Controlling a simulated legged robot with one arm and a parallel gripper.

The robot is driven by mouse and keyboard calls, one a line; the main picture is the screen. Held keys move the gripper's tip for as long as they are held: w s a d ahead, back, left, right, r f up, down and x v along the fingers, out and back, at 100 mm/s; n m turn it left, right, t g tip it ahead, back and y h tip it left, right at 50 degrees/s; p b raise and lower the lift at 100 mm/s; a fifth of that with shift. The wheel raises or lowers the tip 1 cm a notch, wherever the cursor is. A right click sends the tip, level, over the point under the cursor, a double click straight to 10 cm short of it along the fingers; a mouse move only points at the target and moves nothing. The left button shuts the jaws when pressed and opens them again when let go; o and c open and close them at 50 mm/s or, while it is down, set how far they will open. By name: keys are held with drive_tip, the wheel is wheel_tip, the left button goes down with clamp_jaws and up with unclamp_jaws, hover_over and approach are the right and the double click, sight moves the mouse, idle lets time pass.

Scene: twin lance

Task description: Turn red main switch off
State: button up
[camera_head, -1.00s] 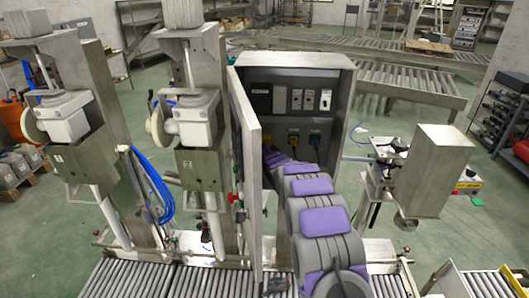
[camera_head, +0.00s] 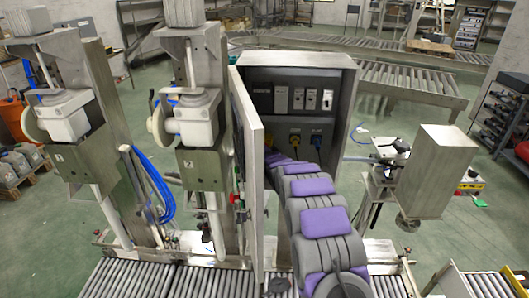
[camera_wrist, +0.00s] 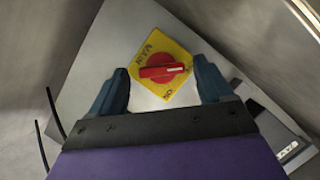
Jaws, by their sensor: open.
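The red main switch (camera_wrist: 162,72) shows in the wrist view, a round red knob with a raised handle bar on a yellow plate (camera_wrist: 180,58). The plate sits on a light grey panel. The bar lies roughly level in this picture. My gripper (camera_wrist: 160,88) is open, with one blue-grey finger on each side of the switch; I cannot tell whether they touch anything. In the head view my purple and grey arm (camera_head: 326,222) reaches into the open steel cabinet (camera_head: 298,60). The gripper and the red switch are hidden there behind the arm and the cabinet door.
The cabinet door (camera_head: 250,160) stands open close to the left of my arm. Breakers and sockets (camera_head: 308,99) line the cabinet's back. Two filling columns stand at left, a steel machine head (camera_head: 435,172) at right, and roller conveyor (camera_head: 190,281) runs in front.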

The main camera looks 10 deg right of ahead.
drive_tip(key=v, duration=1.7)
drive_tip(key=shift+s, duration=0.2)
